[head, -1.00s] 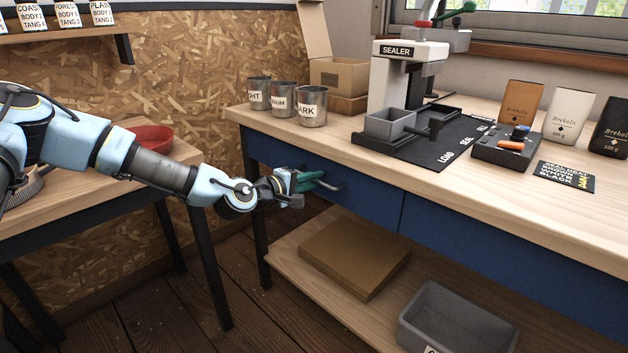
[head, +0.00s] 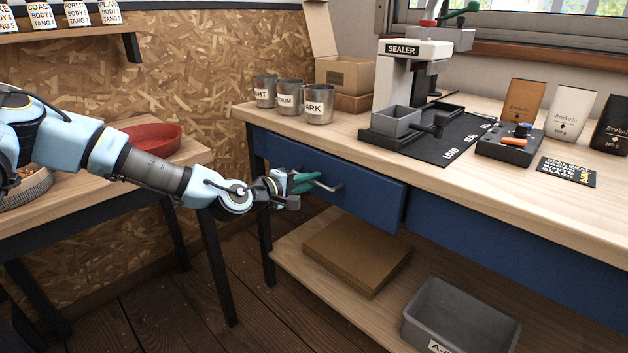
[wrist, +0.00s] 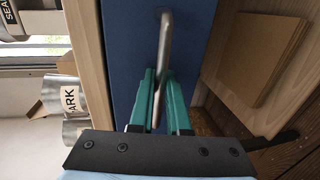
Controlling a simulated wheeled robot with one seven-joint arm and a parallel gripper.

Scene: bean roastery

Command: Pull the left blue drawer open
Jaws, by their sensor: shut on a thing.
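The left blue drawer (head: 372,194) is under the wooden worktop, and its front stands a little out from the bench, with a gap at its right edge beside the other blue drawer front (head: 500,236). Its metal bar handle (head: 328,187) sticks out of the front. My gripper (head: 308,184) is at the handle with its green fingers shut on it. In the wrist view the handle (wrist: 165,45) runs between the two green fingers (wrist: 160,98), in front of the blue drawer face (wrist: 190,65).
On the worktop (head: 350,140) stand several metal cups (head: 318,106), the sealer (head: 400,80) and coffee bags (head: 570,112). The lower shelf (head: 345,300) holds flat cardboard (head: 355,255) and a grey bin (head: 460,320).

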